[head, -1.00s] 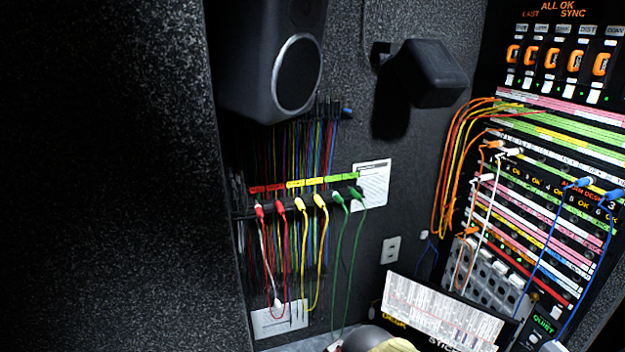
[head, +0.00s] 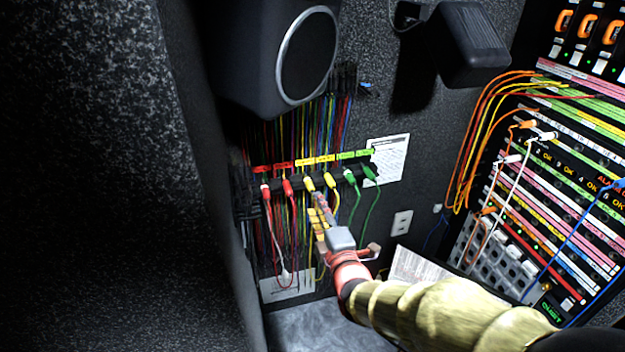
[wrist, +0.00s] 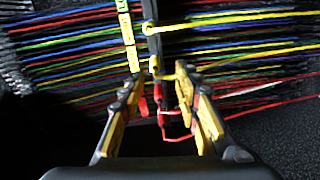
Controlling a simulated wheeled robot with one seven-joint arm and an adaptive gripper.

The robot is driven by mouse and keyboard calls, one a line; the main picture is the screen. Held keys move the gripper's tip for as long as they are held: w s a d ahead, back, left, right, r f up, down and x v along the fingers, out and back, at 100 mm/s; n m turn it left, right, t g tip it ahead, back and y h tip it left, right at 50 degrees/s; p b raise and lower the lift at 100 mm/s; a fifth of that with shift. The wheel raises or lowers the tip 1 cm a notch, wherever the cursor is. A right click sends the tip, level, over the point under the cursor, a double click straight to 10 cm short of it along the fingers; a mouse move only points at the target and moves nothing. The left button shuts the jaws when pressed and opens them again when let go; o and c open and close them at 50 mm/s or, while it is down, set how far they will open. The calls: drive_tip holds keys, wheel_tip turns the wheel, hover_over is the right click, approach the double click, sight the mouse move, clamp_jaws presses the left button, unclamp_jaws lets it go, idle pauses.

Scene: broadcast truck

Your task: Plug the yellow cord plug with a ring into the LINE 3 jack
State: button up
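Two yellow cord plugs hang on the dark rack bar at the left: the left yellow plug (head: 309,184) and the right yellow plug (head: 331,181). Which one carries a ring is too small to tell. Both also show in the wrist view, the nearer yellow plug (wrist: 155,65) just beyond my fingertips and the farther yellow plug (wrist: 149,28) above it. My gripper (wrist: 160,86) is open, with its fingers apart and no plug clearly held. In the head view my gripper (head: 318,208) is just below the yellow plugs. On the patch panel (head: 560,190), I cannot read a LINE 3 label.
Red plugs (head: 287,190) and green plugs (head: 350,176) hang on either side of the yellow ones. Hanging cords crowd the space below and behind the bar. A speaker (head: 270,55) overhangs the rack. Orange cords (head: 468,150) and blue cords (head: 566,240) drape over the panel.

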sight(312, 192)
drive_tip(key=shift+w+r+n, duration=0.1)
drive_tip(key=shift+r+n, duration=0.2)
drive_tip(key=shift+n, duration=0.2)
drive_tip(key=x, duration=0.6)
drive_tip(key=shift+w+a+f+b, duration=0.1)
drive_tip(key=shift+w+f+b, duration=0.1)
drive_tip(key=shift+w+b, duration=0.15)
drive_tip(key=shift+b+x, duration=0.55)
drive_tip(key=shift+x, duration=0.5)
drive_tip(key=shift+r, duration=0.3)
drive_tip(key=shift+b, duration=1.2)
drive_tip(key=c, duration=0.3)
